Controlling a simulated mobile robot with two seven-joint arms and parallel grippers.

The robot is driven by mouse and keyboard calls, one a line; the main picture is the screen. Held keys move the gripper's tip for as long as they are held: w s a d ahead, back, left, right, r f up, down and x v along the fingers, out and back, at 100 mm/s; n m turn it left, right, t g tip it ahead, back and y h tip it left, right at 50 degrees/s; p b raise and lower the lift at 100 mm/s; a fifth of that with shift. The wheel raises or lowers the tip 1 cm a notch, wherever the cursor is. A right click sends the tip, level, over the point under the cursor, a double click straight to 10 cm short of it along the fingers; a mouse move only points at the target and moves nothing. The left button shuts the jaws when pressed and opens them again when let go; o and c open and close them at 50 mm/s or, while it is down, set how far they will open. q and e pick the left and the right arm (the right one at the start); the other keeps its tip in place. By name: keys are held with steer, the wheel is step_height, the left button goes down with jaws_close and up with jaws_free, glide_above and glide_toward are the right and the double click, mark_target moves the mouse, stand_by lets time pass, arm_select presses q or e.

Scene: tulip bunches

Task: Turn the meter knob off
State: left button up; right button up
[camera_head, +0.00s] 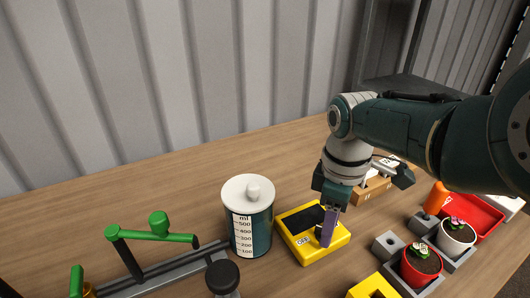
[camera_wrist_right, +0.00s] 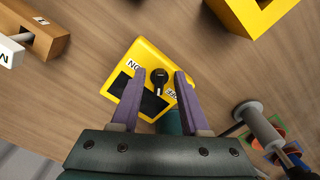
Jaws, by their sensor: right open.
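The yellow meter (camera_head: 297,251) sits on the wooden table, with a dark screen and a black knob. My right gripper (camera_head: 327,232) points down over the meter's right part and hides most of the knob in the head view. In the right wrist view, the meter (camera_wrist_right: 149,52) shows its black knob (camera_wrist_right: 158,77) between the purple fingers of the open right gripper (camera_wrist_right: 160,74). The fingers stand apart on both sides of the knob; I cannot tell whether they touch it. One label by the knob reads ON, another appears to read OFF. My left gripper is not in view.
A measuring canister (camera_head: 248,218) with a white lid stands just left of the meter. A green-handled apparatus (camera_head: 158,236) is farther left. Potted flowers (camera_head: 421,265), a red tray (camera_head: 480,215) and a wooden block (camera_head: 372,187) are to the right. A yellow block (camera_head: 373,287) lies in front.

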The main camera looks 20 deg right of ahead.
step_height(320, 180, up, 10)
steer(key=p, duration=0.6)
steer(key=shift+p, duration=0.3)
steer(key=shift+s+f, duration=0.1)
